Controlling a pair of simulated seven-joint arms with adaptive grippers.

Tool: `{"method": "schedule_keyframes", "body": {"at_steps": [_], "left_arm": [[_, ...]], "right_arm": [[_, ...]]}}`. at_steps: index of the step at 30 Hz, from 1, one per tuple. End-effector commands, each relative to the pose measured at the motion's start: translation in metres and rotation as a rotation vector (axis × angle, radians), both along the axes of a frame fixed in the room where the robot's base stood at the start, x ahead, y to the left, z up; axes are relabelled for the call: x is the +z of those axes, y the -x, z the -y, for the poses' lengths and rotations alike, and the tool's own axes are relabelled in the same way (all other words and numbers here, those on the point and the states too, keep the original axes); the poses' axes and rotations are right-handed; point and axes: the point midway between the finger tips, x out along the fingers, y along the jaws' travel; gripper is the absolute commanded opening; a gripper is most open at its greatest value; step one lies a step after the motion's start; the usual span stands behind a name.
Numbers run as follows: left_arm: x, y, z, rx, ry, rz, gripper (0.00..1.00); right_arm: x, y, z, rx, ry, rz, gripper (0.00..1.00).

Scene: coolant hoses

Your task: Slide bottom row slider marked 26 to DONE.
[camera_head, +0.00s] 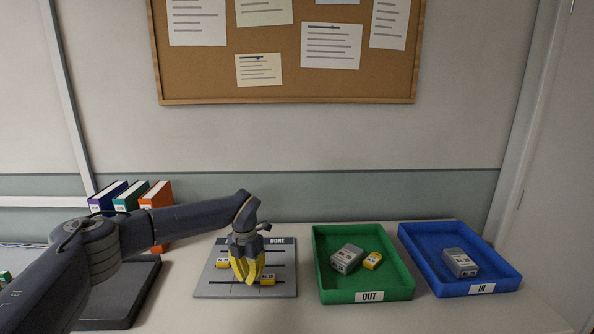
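A grey slider board (206,287) lies on the table with dark horizontal slots and a DONE label (277,241) at its top right. A yellow slider (267,281) sits in the bottom row, right beside my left gripper's fingertips; its number is too small to read. Another yellow slider (222,263) sits higher up at the left. My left gripper (248,281) points down over the lower middle of the board, its yellow fingers converging and looking shut. I cannot tell whether it touches the bottom slider. It hides the middle of the board. My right gripper is not in view.
A blue IN tray (425,263) with a grey block (460,262) is farther right. Binders (130,196) stand at the back left.

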Motion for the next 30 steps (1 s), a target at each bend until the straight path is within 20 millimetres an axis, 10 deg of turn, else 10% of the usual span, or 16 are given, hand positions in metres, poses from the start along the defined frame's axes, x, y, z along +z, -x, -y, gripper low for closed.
{"method": "schedule_keyframes", "body": {"at_steps": [30], "left_arm": [[0.013, 0.0, -0.013, 0.001, 0.0, 0.001, 0.0]], "right_arm": [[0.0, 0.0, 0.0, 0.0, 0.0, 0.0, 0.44]]}}
